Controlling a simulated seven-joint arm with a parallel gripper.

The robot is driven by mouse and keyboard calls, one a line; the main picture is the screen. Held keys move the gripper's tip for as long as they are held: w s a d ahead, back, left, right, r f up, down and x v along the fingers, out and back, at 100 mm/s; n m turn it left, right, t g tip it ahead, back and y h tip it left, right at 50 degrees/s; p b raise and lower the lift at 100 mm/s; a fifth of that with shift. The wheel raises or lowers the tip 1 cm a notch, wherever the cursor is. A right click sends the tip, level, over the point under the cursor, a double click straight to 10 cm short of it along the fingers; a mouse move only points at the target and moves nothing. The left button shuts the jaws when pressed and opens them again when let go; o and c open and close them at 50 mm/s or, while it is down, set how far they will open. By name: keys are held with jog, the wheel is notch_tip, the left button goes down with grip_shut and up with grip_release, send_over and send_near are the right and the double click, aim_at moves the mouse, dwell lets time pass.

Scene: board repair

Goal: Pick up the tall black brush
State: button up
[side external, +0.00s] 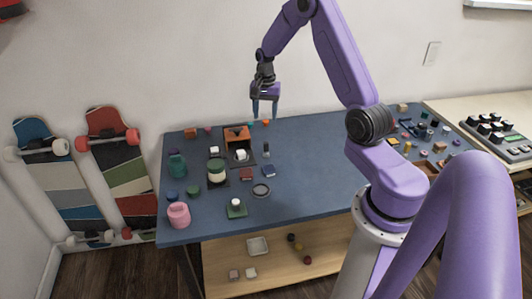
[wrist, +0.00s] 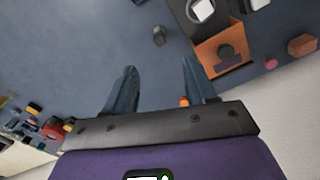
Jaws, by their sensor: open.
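A slim dark upright item (side external: 266,149), which looks like the tall black brush, stands on the blue table right of the orange box. In the wrist view a small dark grey item (wrist: 159,36), probably the same one, shows ahead of and between my fingertips. My gripper (side external: 265,110) is open and empty, pointing down in the air above the back of the table. In the wrist view its two fingers (wrist: 158,68) are spread with nothing between them.
An orange box (side external: 237,132) with a dark tray and white item stands left of the brush. Jars, a pink pot (side external: 178,215), a dark ring (side external: 261,190) and small blocks crowd the table's left. The table's middle (side external: 310,165) is clear. The wall is close behind.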

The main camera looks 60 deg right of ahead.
aim_at(266, 143)
notch_tip(266, 143, down, 11)
jog(key=shift+r, duration=0.15)
jog(key=shift+d+f, duration=0.15)
jog(key=shift+f, duration=1.2)
jog(key=shift+d+f, duration=0.1)
jog(key=shift+f, duration=1.25)
grip_shut()
